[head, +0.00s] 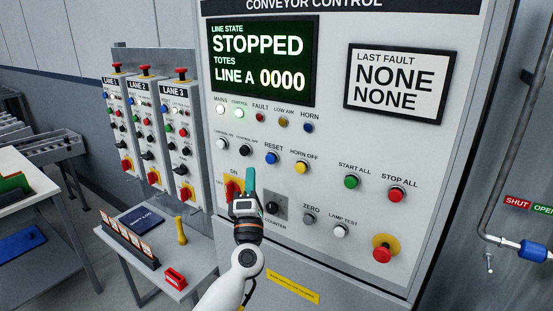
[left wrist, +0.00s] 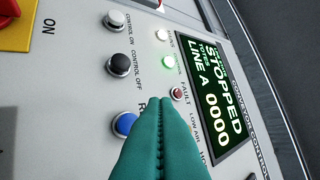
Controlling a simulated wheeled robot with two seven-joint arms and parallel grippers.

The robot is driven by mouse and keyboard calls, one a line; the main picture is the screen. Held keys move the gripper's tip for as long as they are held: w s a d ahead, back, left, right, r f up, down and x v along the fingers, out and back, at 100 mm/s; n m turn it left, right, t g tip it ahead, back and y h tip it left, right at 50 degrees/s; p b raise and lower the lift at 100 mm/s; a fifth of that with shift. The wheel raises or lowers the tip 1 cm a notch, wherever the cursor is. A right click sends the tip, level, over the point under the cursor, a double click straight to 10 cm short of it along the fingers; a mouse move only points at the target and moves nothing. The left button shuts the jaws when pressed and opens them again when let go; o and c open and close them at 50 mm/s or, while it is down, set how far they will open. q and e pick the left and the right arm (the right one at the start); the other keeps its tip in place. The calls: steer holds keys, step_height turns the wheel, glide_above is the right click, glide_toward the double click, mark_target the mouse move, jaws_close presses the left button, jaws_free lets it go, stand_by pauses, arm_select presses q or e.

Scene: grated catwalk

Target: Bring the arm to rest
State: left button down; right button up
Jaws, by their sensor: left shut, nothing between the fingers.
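My left gripper (head: 249,172) has teal fingers, pressed together and empty. It is in front of the lower left part of the conveyor control panel (head: 330,220), beside the red ON switch (head: 233,190), which it partly covers. In the left wrist view the closed fingers (left wrist: 162,104) overlap the panel near the blue reset button (left wrist: 125,123) and hide part of its label. I cannot tell whether they touch the panel. The mains (head: 220,109) and control (head: 239,113) lamps look lit. The display (head: 260,60) reads STOPPED, LINE A 0000. My right gripper is not in view.
Lane 1, 2 and 3 boxes (head: 147,130) stand left of the panel. A small table (head: 195,260) below them holds a yellow item (head: 181,231), a red item (head: 175,278) and a card rack (head: 130,245). A pipe with a blue valve (head: 535,249) is at right.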

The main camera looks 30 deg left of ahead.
arm_select(q)
steer(key=d+f+m+g+h+b, duration=0.1)
steer(key=d+f+m+h, duration=0.3)
steer(key=f, duration=0.9)
steer(key=s+d+f+m+g+h+b, duration=0.1)
steer(key=f+m+g+h, duration=0.15)
steer(key=f+m, duration=0.65)
steer(key=d+f+m+g+h+b, duration=0.15)
steer(key=f+h, duration=0.25)
steer(key=f, duration=1.2)
steer(key=s+d+f+m+g+h+b, duration=0.1)
steer(key=s+d+f+m+g, duration=0.15)
steer(key=s+f, duration=0.65)
steer(key=s+d+f+m+g+h+b, duration=0.15)
steer(key=s+f+m, duration=0.25)
steer(key=f, duration=0.9)
steer(key=s+d+f+m+g, duration=0.1)
steer(key=s+f, duration=0.5)
steer(key=s, duration=0.6)
steer(key=s+d+f+m+g+b, duration=0.1)
steer(key=s+f+m+g, duration=0.2)
steer(key=s, duration=0.9)
steer(key=s+d+f+m+g, duration=0.1)
steer(key=s+f+m+g, duration=0.2)
steer(key=s+f+g, duration=0.4)
steer(key=s+f, duration=0.4)
steer(key=s, duration=0.2)
steer(key=shift+y+b, duration=0.3)
steer(key=shift+y, duration=0.1)
steer(key=shift+s, duration=0.15)
